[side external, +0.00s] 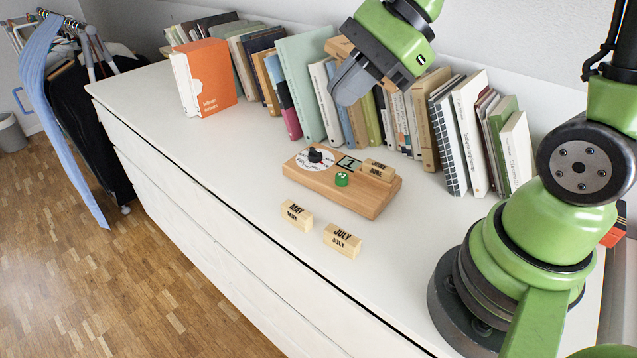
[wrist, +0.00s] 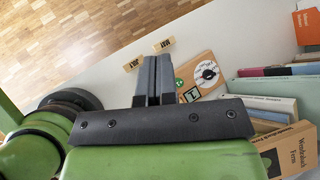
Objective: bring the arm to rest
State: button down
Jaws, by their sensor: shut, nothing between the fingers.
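The arm is bent at the elbow, with the hand well above the wooden calendar board (side external: 375,203). No object hangs from the fingers.
Wooden blocks marked MAY (side external: 297,215) and JULY (side external: 342,241) lie in front of the board; a JUNE block (side external: 377,171) sits on it. An orange-and-white box (side external: 208,78) stands at left. A row of books (side external: 300,80) lines the wall. The dresser's front left is clear.

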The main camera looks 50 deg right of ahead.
jog(key=s+r+n+t+h, duration=0.2)
jog(key=s+r+n+h, duration=0.2)
jog(key=s+n, duration=0.7)
notch_tip(320, 180, up, 2)
jog(key=n, duration=0.5)
jog(key=shift+r+n, duration=0.2)
jog(key=shift+n, duration=0.2)
jog(key=shift+s, duration=0.1)
dwell(1.0)
